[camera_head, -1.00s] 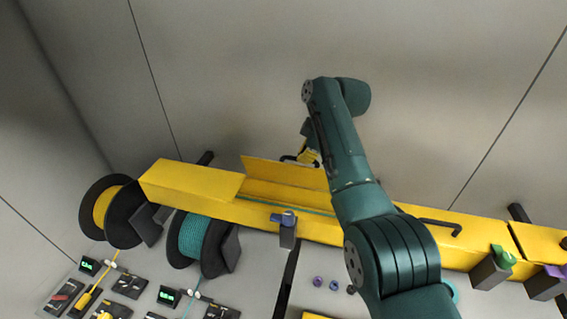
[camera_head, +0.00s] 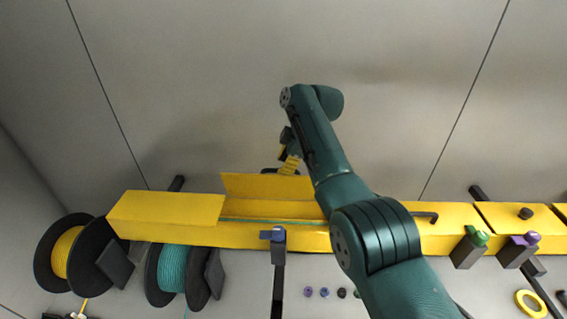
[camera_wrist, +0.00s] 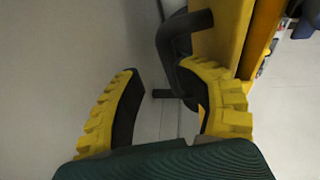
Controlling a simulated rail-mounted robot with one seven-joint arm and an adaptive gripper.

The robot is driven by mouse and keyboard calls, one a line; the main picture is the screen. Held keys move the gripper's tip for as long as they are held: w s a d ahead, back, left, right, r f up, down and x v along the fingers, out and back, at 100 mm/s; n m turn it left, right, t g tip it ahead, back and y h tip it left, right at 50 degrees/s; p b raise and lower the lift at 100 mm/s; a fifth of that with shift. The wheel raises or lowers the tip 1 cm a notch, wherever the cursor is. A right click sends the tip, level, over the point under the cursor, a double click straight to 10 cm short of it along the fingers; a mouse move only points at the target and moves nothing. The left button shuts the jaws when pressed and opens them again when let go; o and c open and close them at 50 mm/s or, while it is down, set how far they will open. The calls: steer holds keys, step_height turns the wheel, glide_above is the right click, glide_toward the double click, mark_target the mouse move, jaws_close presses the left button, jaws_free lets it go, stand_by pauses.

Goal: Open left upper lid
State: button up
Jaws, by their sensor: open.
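The left upper lid (camera_head: 258,187) is a yellow panel standing raised at the back edge of the yellow duct. The open section shows a thin teal cable (camera_head: 262,221). My gripper (camera_head: 288,166) is at the lid's far side, near its top edge, partly hidden by my arm. In the wrist view my gripper (camera_wrist: 160,78) has its yellow, black-padded fingers spread apart. The lid's black handle (camera_wrist: 176,36) is beside the right finger, against the yellow lid (camera_wrist: 224,38). I cannot tell whether finger and handle touch.
A closed yellow cover (camera_head: 165,208) is left of the opening. A black handle (camera_head: 428,216) is on the duct to the right. A blue-topped holder (camera_head: 275,237) stands in front. Cable spools (camera_head: 172,270) are at left. The wall behind is bare.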

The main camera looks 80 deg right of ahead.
steer(key=shift+s+a+f, duration=0.15)
steer(key=shift+f, duration=0.35)
steer(key=shift+s+a+f, duration=0.1)
steer(key=shift+a+f, duration=0.05)
steer(key=shift+f, duration=0.3)
steer(key=shift+d+r, duration=0.1)
steer(key=shift+r, duration=0.3)
steer(key=v, duration=1.1)
steer(key=shift+r, duration=0.35)
steer(key=shift+c, duration=0.2)
